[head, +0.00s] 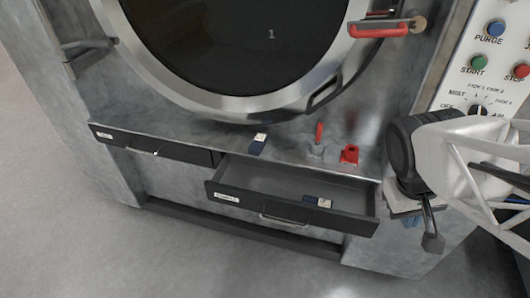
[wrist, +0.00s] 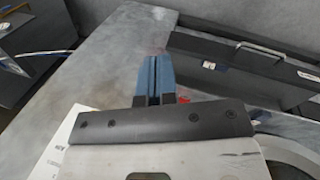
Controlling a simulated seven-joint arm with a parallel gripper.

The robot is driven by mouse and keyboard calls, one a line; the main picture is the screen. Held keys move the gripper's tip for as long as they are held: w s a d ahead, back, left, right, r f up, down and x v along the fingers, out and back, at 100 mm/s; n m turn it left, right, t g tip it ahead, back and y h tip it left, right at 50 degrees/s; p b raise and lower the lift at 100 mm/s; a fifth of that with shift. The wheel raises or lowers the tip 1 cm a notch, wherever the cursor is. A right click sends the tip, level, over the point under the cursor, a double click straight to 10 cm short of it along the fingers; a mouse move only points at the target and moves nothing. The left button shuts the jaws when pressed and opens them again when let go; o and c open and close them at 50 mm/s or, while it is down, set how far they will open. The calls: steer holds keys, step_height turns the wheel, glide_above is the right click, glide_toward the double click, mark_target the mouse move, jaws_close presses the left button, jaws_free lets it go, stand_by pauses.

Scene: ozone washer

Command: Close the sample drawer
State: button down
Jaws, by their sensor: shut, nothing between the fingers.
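The sample drawer (head: 228,198) is pulled open at the lower middle of the head view, with a pale label and a bar handle on its dark front. A small blue and white item (head: 318,202) lies inside near the front. The drawer also shows at the upper right of the wrist view (wrist: 240,75). My gripper (head: 410,222) is to the right of the drawer, apart from it, with its blue fingertips partly hidden behind the wrist. In the wrist view my gripper (wrist: 158,62) has its blue fingers together with nothing between them.
A second drawer (head: 150,146) at the left is closed. On the ledge above stand a blue and white item (head: 258,144), a red-handled part (head: 318,140) and a red piece (head: 350,155). A control panel (head: 490,60) is at the right. The floor before the drawers is clear.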

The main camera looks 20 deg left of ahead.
steer(key=w+a+f+n+h, duration=0.5)
steer(key=a+f+n+h, duration=0.2)
steer(key=f+n, duration=0.15)
steer(key=n+t+y, duration=1)
steer(key=n+t, duration=0.8)
steer(key=n, duration=0.6)
glide_toward(243, 202)
steer(key=s, duration=0.7)
steer(key=shift+w+r, duration=0.25)
steer(key=shift+w, duration=0.2)
steer(key=shift+w, duration=6.8)
steer(key=shift+w, duration=0.1)
steer(key=w, duration=1.5)
steer(key=shift+w, duration=0.2)
